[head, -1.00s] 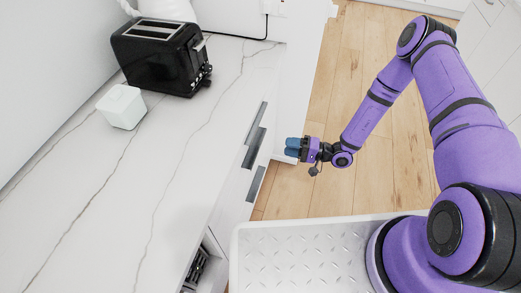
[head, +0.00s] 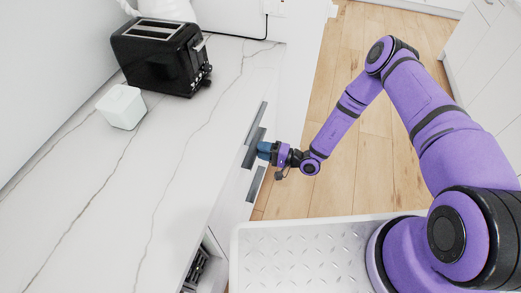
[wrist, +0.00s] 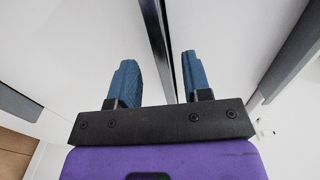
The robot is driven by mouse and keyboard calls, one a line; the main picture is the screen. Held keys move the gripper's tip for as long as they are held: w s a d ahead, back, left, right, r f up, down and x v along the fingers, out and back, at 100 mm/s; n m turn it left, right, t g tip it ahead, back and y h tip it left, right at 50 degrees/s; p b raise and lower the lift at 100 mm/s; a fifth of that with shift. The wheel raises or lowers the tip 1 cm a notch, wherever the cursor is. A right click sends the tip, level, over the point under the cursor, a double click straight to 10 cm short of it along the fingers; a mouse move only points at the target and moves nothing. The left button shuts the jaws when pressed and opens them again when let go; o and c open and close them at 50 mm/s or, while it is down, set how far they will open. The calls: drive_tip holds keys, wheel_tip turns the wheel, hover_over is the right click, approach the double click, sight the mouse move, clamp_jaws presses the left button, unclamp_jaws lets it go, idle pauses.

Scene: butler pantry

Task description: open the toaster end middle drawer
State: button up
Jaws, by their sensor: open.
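The toaster (head: 160,56) is black and stands at the back of the white counter. Below this end of the counter, a stack of white drawers carries dark bar handles. The middle handle (head: 251,157) is partly behind my gripper (head: 264,150), whose blue fingers are at the drawer fronts. In the wrist view my gripper (wrist: 160,80) is open, and a dark bar (wrist: 160,38), seemingly the middle handle, runs between the fingers. I cannot tell whether either finger touches it. The middle drawer looks shut.
The upper handle (head: 257,120) and lower handle (head: 256,184) lie close on either side. A white box (head: 121,107) stands on the counter (head: 190,150). An open compartment with dark items (head: 196,268) is nearer me. Wooden floor (head: 370,170) is clear to the right.

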drive_tip(key=shift+w+a, duration=0.2)
drive_tip(key=shift+a, duration=0.35)
clamp_jaws()
drive_tip(key=shift+d, duration=0.1)
drive_tip(key=v, duration=4.3)
drive_tip(key=shift+d+r, duration=0.2)
drive_tip(key=shift+d, duration=0.05)
drive_tip(key=shift+s, duration=0.1)
unclamp_jaws()
